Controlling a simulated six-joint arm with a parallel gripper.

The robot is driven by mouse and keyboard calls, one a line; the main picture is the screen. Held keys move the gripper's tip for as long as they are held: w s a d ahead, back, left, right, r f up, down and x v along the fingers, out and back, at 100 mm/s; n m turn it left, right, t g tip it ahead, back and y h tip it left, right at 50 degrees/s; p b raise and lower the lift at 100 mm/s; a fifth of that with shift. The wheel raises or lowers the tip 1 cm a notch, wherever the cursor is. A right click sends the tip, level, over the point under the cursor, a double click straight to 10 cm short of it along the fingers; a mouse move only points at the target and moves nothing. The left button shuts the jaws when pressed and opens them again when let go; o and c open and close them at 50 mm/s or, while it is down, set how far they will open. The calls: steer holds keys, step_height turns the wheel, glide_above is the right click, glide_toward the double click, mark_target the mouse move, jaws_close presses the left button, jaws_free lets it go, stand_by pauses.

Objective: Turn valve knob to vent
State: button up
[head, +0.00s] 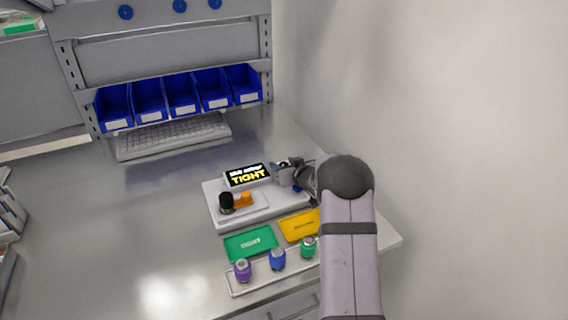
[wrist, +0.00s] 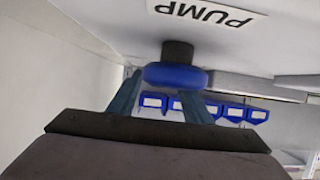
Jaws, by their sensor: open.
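A blue rounded knob (wrist: 175,76) on a short dark stem shows in the wrist view, beside a "PUMP" label (wrist: 208,12) that appears upside down. My gripper (wrist: 162,98) is open, its two fingers reaching toward the knob from either side; whether they touch it I cannot tell. In the head view my gripper (head: 291,177) is at the right end of a white device (head: 262,214), with a bit of blue (head: 297,188) showing beside it. The device's display (head: 247,175) reads "TIGHT" on its lower line. No "vent" marking is legible.
A black knob (head: 226,202) and an orange part (head: 244,198) sit on the device's left. In front are a green tray (head: 250,243), a yellow tray (head: 299,226) and a rack with purple, blue and green cylinders. A keyboard (head: 173,136) and blue bins stand behind.

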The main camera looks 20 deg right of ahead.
steer(key=c, duration=1.1)
steer(key=shift+o, duration=0.2)
